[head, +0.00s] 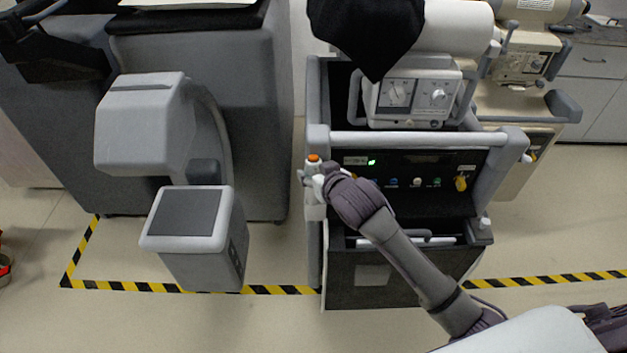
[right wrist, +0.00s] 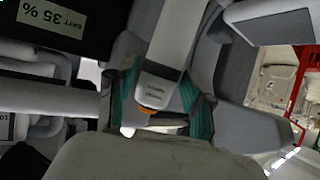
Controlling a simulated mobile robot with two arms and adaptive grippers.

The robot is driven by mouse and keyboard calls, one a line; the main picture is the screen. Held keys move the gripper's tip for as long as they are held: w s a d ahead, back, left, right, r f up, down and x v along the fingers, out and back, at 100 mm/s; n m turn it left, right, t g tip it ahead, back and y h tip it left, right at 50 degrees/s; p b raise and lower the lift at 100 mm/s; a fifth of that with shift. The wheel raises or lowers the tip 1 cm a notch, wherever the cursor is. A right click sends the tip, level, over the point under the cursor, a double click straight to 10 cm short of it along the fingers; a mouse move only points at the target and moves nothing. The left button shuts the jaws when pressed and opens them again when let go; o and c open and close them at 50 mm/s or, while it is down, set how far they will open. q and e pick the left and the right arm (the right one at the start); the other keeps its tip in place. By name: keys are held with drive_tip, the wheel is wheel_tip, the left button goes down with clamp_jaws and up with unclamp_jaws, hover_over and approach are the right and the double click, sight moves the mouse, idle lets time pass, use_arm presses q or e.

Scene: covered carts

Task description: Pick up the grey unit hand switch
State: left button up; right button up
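The grey unit hand switch (head: 314,160) has an orange button on top and stands upright at the left front corner of the middle grey cart (head: 316,105). My right gripper (head: 316,182) is at the switch, just below its button. In the right wrist view the pale switch body (right wrist: 163,50), with a small label and orange end, lies between the two teal finger pads of the gripper (right wrist: 160,100). The pads are close on both sides; I cannot tell whether they press on it. My left gripper is not in view.
A black cover (head: 368,35) hangs over the cart's top. A grey unit with a dark screen (head: 185,212) stands to the left. A beige cart (head: 520,105) stands close behind to the right.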

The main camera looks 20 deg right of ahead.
drive_tip(key=c, duration=0.8)
drive_tip(key=shift+s+r, duration=0.1)
drive_tip(key=shift+s+a+r, duration=0.1)
drive_tip(key=shift+s+r, duration=0.05)
wheel_tip(320, 180, up, 6)
drive_tip(key=shift+s+r+b, duration=0.1)
drive_tip(key=shift+r+b, duration=0.05)
drive_tip(key=shift+b, duration=0.3)
drive_tip(key=s+a+p, duration=0.1)
drive_tip(key=s+a, duration=0.1)
drive_tip(key=s, duration=0.7)
drive_tip(key=s+a+p, duration=0.1)
drive_tip(key=s+a, duration=0.2)
drive_tip(key=s, duration=0.6)
drive_tip(key=shift+s+a, duration=0.2)
drive_tip(key=shift+s, duration=0.1)
drive_tip(key=shift+r, duration=0.1)
